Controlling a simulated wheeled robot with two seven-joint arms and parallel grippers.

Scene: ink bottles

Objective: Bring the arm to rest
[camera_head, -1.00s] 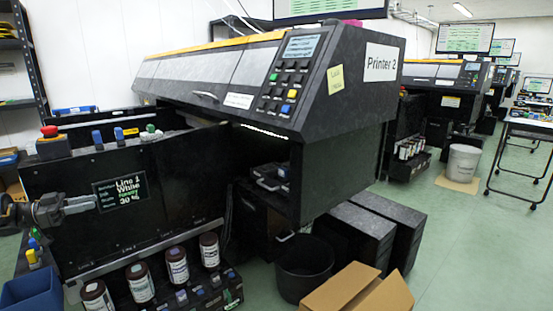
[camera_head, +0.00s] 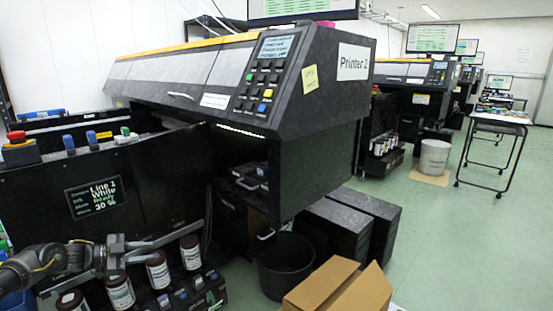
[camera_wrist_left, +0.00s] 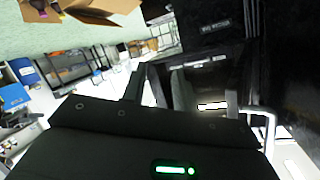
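My left gripper (camera_head: 165,247) reaches in from the lower left in the head view, in front of the printer's dark ink panel and close to the row of ink bottles. Its two fingers stand apart in the left wrist view (camera_wrist_left: 184,97), with nothing held between them. Several dark ink bottles with white labels, such as this ink bottle (camera_head: 157,270), stand in the row below the panel. The gripper partly overlaps the row in the picture; I cannot tell whether it touches. My right gripper is not in view.
Printer 2 (camera_head: 235,75) fills the middle. A status screen (camera_head: 93,196) is on its left panel. A black bin (camera_head: 290,262) and an open cardboard box (camera_head: 335,288) stand on the floor in front. Green floor (camera_head: 450,245) is free to the right.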

